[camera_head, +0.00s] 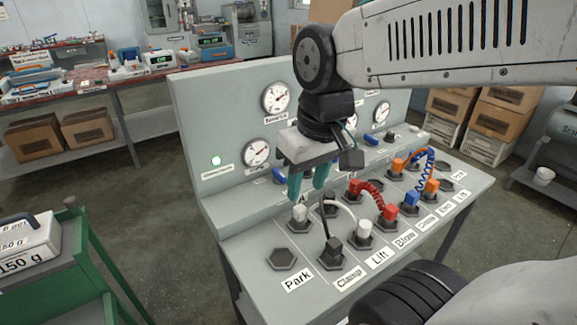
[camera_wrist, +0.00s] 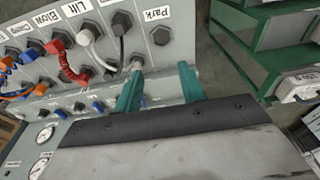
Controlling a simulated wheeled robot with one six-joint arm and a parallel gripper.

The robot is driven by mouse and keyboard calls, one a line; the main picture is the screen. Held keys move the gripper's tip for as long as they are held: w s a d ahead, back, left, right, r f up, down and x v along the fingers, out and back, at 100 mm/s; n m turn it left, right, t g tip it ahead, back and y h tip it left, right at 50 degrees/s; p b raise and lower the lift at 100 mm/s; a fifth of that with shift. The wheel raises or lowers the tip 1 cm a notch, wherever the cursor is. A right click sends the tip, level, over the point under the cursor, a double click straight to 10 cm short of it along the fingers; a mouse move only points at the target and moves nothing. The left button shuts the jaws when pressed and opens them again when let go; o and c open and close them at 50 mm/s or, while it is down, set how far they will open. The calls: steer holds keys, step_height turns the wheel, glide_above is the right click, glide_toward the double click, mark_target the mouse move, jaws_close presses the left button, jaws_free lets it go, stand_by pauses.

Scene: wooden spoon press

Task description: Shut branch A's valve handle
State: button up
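Small blue valve handles sit along the ledge below the gauges. One blue handle (camera_head: 279,175) is just left of my gripper, partly hidden behind the fingers. Another blue handle (camera_head: 371,140) is farther right. In the wrist view a blue handle (camera_wrist: 98,106) lies left of the nearer teal finger. A letter tag like "A" shows between the fingers, but I cannot be sure which handle it marks. My gripper (camera_head: 307,191) points down over the panel's left part with its two teal fingers apart and nothing between them. It also shows in the wrist view (camera_wrist: 160,70).
A grey-white plug (camera_head: 300,213) stands close below the fingertips. Plugs with white, black, red (camera_head: 369,188) and blue hoses fill the sloping panel. Round gauges (camera_head: 257,152) line the upright back. A green cart (camera_head: 75,260) stands at the left, with open floor between.

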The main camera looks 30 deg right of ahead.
steer(key=w+d+f, duration=0.2)
steer(key=w, duration=0.7)
steer(key=t, duration=0.3)
glide_toward(279, 172)
steer(key=f, duration=0.1)
steer(key=x, duration=0.7)
steer(key=shift+w, duration=0.15)
steer(key=shift+w+f, duration=0.2)
steer(key=shift+f, duration=0.25)
jaws_close()
